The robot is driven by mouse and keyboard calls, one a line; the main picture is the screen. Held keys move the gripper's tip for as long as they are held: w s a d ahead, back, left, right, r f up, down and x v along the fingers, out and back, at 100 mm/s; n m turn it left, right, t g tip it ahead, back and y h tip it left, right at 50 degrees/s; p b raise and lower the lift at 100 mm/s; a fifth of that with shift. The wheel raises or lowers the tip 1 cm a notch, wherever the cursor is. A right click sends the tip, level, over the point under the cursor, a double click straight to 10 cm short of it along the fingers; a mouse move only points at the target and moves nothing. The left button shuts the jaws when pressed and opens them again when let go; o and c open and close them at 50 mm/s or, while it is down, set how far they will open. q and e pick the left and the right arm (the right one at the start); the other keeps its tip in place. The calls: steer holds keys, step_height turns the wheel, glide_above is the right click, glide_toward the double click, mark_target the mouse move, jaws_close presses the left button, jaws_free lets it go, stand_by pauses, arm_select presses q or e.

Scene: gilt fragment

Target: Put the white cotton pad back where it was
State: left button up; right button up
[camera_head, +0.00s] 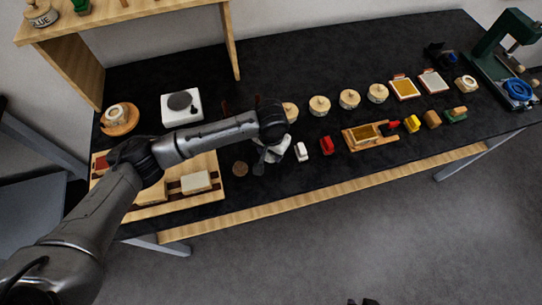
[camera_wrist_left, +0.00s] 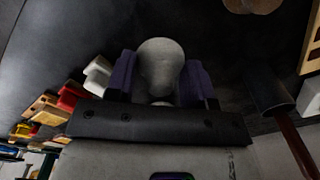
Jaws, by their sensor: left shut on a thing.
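My left gripper (camera_head: 268,158) reaches over the middle of the black table from the left. In the left wrist view its two dark purple fingers (camera_wrist_left: 161,85) are shut on a rounded grey-white thing (camera_wrist_left: 160,62), which looks like the white cotton pad. In the head view a pale shape shows at the gripper, but the arm hides part of it. I cannot tell whether the pad touches the table. Small dark shapes (camera_head: 363,301) at the bottom edge of the head view may be the tip of my right gripper; their state is unclear.
A white block (camera_head: 301,151) and a red block (camera_head: 327,145) stand just right of the gripper, before a wooden tray (camera_head: 361,147). Several lidded jars (camera_head: 349,98) stand behind. A wooden board (camera_head: 209,163) lies left, partly under the arm.

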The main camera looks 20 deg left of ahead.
mark_target(271, 157)
arm_select(q)
step_height(271, 157, down, 4)
steer(key=shift+r+b, duration=0.1)
steer(key=shift+b, duration=0.3)
steer(key=o, duration=0.8)
steer(key=shift+o, duration=0.2)
step_height(271, 157, up, 11)
steer(key=shift+d+r+p, duration=0.1)
steer(key=shift+p, duration=1.05)
steer(key=shift+r, duration=0.45)
